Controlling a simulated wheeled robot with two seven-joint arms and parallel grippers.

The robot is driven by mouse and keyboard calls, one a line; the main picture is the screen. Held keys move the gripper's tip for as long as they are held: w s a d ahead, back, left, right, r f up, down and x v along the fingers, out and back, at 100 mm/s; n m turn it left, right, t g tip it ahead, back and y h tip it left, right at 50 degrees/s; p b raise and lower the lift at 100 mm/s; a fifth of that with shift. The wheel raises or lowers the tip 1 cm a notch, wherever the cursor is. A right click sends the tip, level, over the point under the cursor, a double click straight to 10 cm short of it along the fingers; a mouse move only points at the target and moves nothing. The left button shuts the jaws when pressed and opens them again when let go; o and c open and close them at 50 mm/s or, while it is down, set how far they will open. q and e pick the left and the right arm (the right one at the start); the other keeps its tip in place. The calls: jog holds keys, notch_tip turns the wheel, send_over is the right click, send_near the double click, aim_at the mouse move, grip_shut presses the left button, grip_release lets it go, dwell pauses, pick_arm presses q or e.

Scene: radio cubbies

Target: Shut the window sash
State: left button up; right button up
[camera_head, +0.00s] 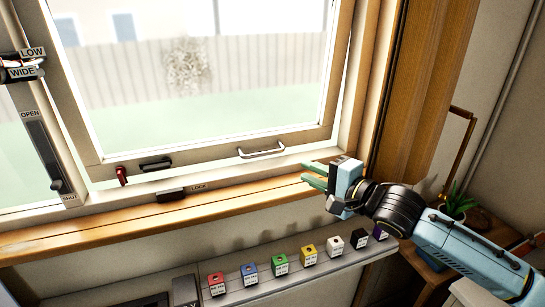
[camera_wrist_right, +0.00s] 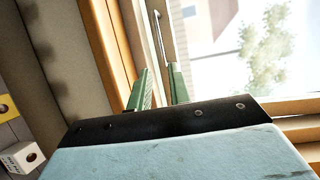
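The window sash (camera_head: 215,149) is a pale frame around a large pane in the head view. A strip of outdoors shows between its lower left corner and the fixed frame, so it looks ajar. A silver bar handle (camera_head: 262,151) sits on its bottom rail; a silver bar also shows beyond the fingers in the right wrist view (camera_wrist_right: 157,35). My right gripper (camera_head: 314,176), with green fingers, is right of and below the handle, near the wooden sill. Its fingers stand apart in the right wrist view (camera_wrist_right: 160,88), with nothing seen held. My left gripper is not in view.
A black slider (camera_head: 171,194) marked LOCK sits on the lower frame, below a red knob (camera_head: 121,175) and black latch (camera_head: 155,163). An OPEN/SHUT lever (camera_head: 45,155) is at left. Several coloured cubes line a ledge (camera_head: 330,264) below. A plant (camera_head: 455,205) stands at right.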

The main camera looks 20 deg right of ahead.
aim_at(268, 154)
jog(key=b+x, duration=0.1)
jog(key=x, duration=1.1)
jog(key=shift+w+a+f, duration=0.1)
jog(key=shift+w, duration=0.25)
grip_shut()
